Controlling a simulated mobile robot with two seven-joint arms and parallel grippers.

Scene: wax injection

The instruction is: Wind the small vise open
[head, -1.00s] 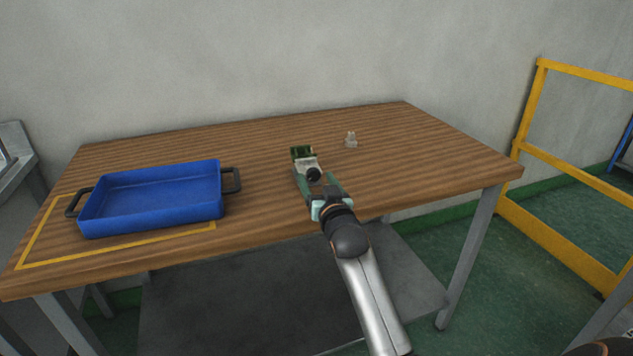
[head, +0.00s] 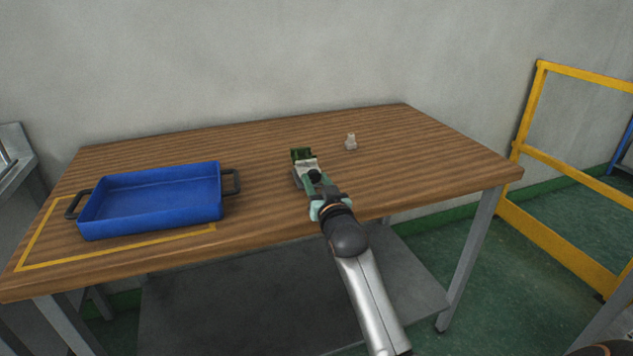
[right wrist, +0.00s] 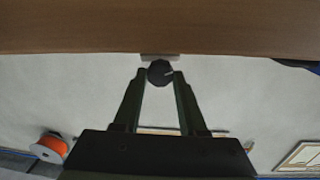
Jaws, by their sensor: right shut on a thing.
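The small vise (head: 305,165) stands on the wooden table, a light grey body with a dark green piece (head: 301,154) at its far end; I cannot tell whether that piece is clamped. Its dark round knob (head: 314,176) faces me. In the right wrist view the knob (right wrist: 160,72) sits between my fingertips, with a strip of the grey vise body behind it. My right gripper (head: 316,183) is shut on the knob, and it also shows in the right wrist view (right wrist: 160,77). The vise jaws are too small to read. My left gripper is out of view.
A blue tray (head: 150,228) with black handles stands on the table (head: 270,215) at the left, within a yellow outline. The table's right side is clear. A yellow railing (head: 570,145) stands beyond it.

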